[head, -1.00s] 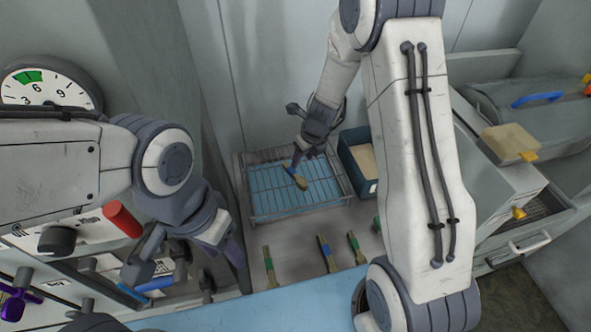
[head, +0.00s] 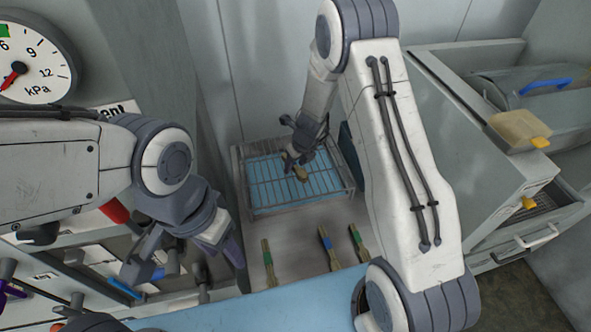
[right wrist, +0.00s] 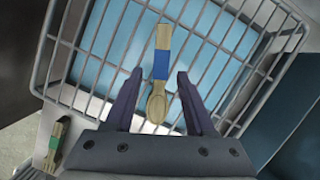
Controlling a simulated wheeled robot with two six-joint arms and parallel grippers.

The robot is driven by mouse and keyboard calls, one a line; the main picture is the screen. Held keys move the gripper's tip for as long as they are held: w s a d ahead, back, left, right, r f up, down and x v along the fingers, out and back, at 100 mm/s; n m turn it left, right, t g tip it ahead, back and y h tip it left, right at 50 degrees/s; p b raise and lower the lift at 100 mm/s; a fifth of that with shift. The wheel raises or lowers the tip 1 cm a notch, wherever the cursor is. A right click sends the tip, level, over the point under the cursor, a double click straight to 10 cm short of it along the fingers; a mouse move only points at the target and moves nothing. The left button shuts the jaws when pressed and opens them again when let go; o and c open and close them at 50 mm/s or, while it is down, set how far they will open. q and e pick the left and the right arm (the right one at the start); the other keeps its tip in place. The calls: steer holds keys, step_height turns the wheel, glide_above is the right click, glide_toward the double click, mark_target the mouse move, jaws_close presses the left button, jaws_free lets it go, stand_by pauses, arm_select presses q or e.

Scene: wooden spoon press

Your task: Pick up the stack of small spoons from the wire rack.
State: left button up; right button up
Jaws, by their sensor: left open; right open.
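The stack of small wooden spoons (right wrist: 159,100) with a blue band lies on the wire rack (right wrist: 96,52), seen in the right wrist view. My right gripper (right wrist: 155,78) is open, with one finger on each side of the stack and a gap to each. I cannot tell how high the fingers are above the rack. In the head view, the spoons (head: 300,173) show partly behind my right gripper (head: 294,160) over the rack (head: 251,205). My left gripper (head: 172,262) is open and empty at the left, away from the rack.
Spoon bundles with green (head: 268,264), blue (head: 328,248) and green (head: 357,243) bands lie in front of the rack. A dark blue box (head: 348,150) stands right of the rack, partly hidden by my arm. A gauge (head: 32,62) is at upper left.

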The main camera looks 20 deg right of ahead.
jaws_close()
steer(key=shift+r, duration=0.1)
